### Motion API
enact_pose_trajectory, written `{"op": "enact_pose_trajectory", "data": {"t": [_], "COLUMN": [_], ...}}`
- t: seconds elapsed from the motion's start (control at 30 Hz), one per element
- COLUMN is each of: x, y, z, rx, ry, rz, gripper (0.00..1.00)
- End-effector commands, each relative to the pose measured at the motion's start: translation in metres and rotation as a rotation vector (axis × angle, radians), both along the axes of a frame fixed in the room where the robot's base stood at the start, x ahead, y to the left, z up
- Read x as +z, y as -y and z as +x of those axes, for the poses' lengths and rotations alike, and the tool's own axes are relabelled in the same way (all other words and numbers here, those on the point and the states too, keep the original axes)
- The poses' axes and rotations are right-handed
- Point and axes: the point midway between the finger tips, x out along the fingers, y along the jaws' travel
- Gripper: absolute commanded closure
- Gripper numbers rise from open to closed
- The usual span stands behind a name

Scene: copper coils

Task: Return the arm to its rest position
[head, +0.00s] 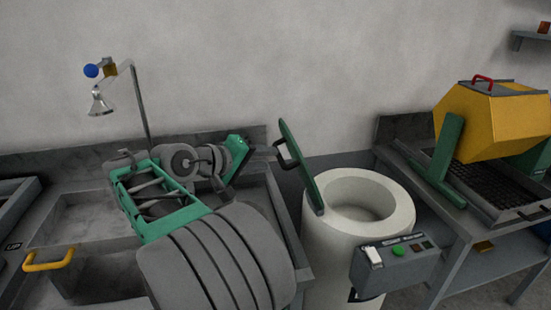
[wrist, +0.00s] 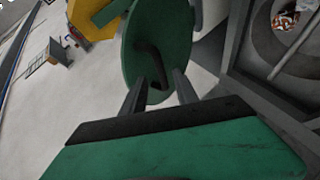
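My arm (head: 215,255), dark grey and green, reaches over the sink bench on the left and bends back on itself. My gripper (wrist: 159,80) shows two dark fingers standing apart with nothing held between them. In the head view its green body is just left of the lid, and the fingertips are hard to make out. The green round lid (head: 302,168) stands tilted up at the left rim of the white drum (head: 345,230). Its dark handle (wrist: 152,65) appears beyond and between the fingers in the wrist view, apparently untouched.
The sink bench (head: 75,215) has a yellow handle (head: 48,260) and a tap post (head: 140,105) behind my arm. A grey control box (head: 395,260) is on the drum's front. A yellow tumbler (head: 490,120) stands on the right bench. Open wall space lies above the drum.

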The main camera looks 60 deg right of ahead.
Motion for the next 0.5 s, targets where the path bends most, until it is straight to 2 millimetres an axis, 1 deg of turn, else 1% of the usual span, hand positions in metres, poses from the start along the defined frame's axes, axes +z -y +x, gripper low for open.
{"op": "enact_pose_trajectory", "data": {"t": [0.03, 0.13, 0.5], "x": [0.0028, 0.0055, 0.0059], "y": [-0.0067, -0.014, -0.015], "z": [0.0027, 0.0036, 0.0032], "rx": [0.003, 0.001, -0.002], "ry": [0.001, 0.001, 0.002], "rz": [0.0, 0.0, 0.0], "gripper": [0.64, 0.64, 0.64]}}
